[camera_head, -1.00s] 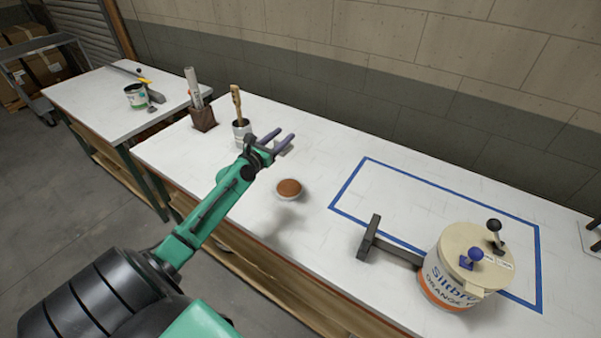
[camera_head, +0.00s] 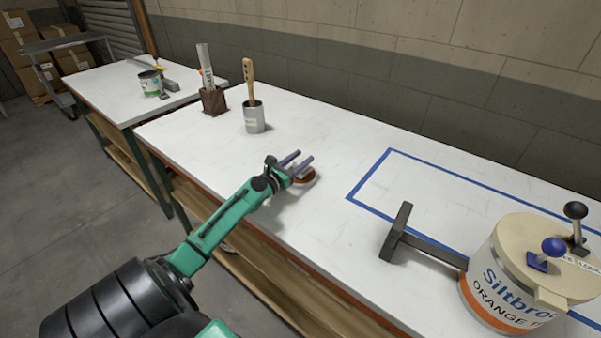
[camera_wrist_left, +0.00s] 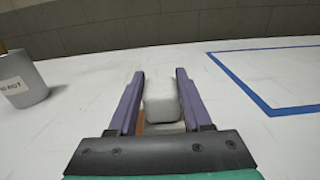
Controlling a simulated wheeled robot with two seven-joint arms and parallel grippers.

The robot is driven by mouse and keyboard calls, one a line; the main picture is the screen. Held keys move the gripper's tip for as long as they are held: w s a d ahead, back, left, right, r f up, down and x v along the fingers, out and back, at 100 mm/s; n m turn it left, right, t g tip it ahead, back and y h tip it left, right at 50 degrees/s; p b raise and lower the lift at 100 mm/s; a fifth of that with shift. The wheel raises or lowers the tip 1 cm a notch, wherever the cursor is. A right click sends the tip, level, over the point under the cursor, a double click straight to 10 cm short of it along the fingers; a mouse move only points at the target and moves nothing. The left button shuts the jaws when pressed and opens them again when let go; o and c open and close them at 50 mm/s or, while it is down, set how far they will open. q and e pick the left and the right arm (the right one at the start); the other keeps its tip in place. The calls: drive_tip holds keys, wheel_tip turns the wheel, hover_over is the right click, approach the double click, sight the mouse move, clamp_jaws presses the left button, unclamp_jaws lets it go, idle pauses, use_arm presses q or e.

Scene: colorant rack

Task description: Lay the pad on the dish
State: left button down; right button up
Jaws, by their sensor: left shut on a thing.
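My left gripper (camera_head: 299,160) is shut on a pale, block-shaped pad (camera_wrist_left: 161,98), which sits between the purple fingers in the left wrist view. The dish (camera_head: 305,183) is small and round, with a white rim and an orange-brown inside. In the head view the fingers and pad are over the dish and partly cover it. In the wrist view only a brown and white sliver of the dish shows below the pad. I cannot tell whether the pad touches the dish. My right gripper is not in view.
A grey cup (camera_head: 254,117) with a brush and a brown holder (camera_head: 213,101) stand behind, to the left. A blue taped outline (camera_head: 370,176), a dark grey hammer-like tool (camera_head: 397,232) and a large labelled tub (camera_head: 495,285) are to the right. The table between is clear.

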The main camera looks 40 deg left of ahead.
use_arm(q)
drive_tip(key=shift+f, duration=0.4)
drive_tip(key=shift+c, duration=1.7)
unclamp_jaws()
drive_tip(key=shift+w, duration=0.15)
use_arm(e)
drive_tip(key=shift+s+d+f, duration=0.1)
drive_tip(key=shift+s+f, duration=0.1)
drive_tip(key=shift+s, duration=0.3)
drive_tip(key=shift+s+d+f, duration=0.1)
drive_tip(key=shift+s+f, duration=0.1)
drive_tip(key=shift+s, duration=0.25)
use_arm(q)
drive_tip(key=shift+s, duration=0.2)
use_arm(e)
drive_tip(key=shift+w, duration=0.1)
use_arm(q)
drive_tip(key=s, duration=0.5)
drive_tip(key=s+b, duration=0.1)
drive_tip(key=s, duration=0.5)
drive_tip(key=shift+s+d+f, duration=0.1)
drive_tip(key=shift+d+f, duration=0.05)
drive_tip(key=shift+f, duration=0.05)
drive_tip(key=shift+s+r, duration=0.15)
drive_tip(key=shift+s, duration=0.2)
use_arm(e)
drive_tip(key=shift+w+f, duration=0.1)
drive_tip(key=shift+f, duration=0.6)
use_arm(q)
drive_tip(key=shift+w, duration=0.1)
